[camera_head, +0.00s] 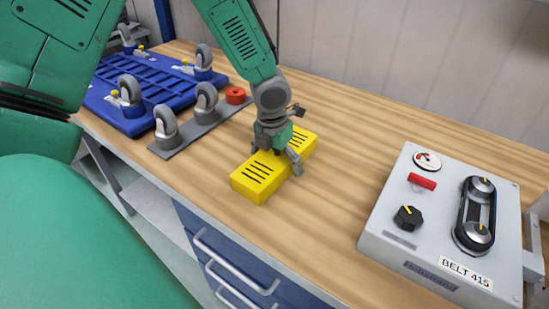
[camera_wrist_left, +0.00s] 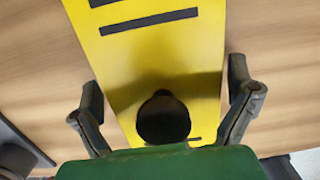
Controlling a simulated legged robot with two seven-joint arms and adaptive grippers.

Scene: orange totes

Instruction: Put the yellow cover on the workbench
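The yellow cover (camera_head: 258,178), a long block with black slots on top, lies on the wooden workbench (camera_head: 335,225) near its front edge. My left gripper (camera_head: 276,160) is over the middle of the cover, pointing down. In the left wrist view the cover (camera_wrist_left: 150,60) runs between the two spread fingers of the left gripper (camera_wrist_left: 165,108). One finger is on each side, with a narrow gap showing, so it looks open. The gripper hides part of the cover's top. My right gripper is not in view.
A grey control box (camera_head: 395,215) labelled BELT 415 stands at the right. A blue slatted base with casters (camera_head: 150,90) and a grey plate with casters (camera_head: 190,130) lie at the left, by a red ring (camera_head: 235,95). Bench between cover and box is clear.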

